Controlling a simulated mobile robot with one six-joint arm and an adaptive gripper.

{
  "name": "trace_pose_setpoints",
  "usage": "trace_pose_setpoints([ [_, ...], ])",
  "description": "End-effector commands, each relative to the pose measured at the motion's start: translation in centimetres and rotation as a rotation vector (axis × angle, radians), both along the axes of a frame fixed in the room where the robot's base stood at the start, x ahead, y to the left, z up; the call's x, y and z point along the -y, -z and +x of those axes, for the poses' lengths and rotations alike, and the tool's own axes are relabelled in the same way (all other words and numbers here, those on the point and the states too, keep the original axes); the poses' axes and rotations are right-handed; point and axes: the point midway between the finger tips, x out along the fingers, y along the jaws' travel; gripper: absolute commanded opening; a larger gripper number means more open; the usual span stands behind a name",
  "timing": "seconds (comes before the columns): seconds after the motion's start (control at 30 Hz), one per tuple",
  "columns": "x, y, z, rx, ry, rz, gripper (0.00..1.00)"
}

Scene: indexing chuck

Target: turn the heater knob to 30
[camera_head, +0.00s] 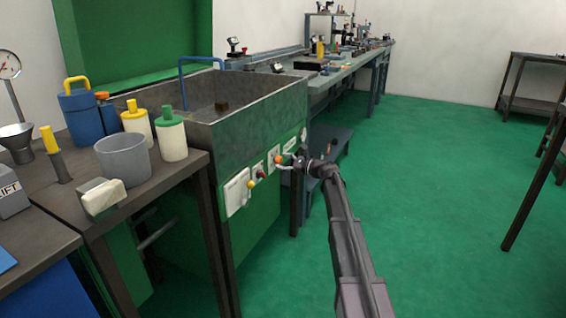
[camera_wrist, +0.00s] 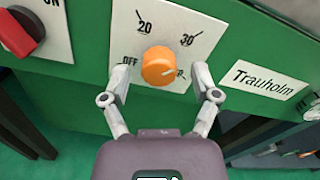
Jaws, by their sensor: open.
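The orange heater knob (camera_wrist: 160,66) sits on a white dial plate (camera_wrist: 178,22) on the green panel. The plate reads OFF, 20 and 30, with another mark at lower right partly hidden by a finger. A pale line on the knob points right, toward that partly hidden mark, below 30. My gripper (camera_wrist: 160,73) is open, with one finger on each side of the knob and gaps between. In the head view the knob (camera_head: 279,160) shows on the tank's front, with my gripper (camera_head: 286,162) close by it.
A red switch (camera_wrist: 22,30) is left of the dial, and a Trauholm label (camera_wrist: 268,84) is right of it. The open tank (camera_head: 250,130) stands above the panel. A workbench (camera_head: 150,165) with jugs and bottles is at left. Green floor (camera_head: 440,180) is clear at right.

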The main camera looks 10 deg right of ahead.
Motion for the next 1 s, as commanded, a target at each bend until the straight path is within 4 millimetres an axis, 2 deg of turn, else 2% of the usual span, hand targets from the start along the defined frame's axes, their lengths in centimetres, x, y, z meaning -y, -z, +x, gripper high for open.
trace_pose_setpoints([
  [0.37,1.2,0.0,-1.0,0.0,0.0,0.0,0.79],
  [1.0,8.6,0.0,-6.3,0.0,0.001,0.0,0.79],
])
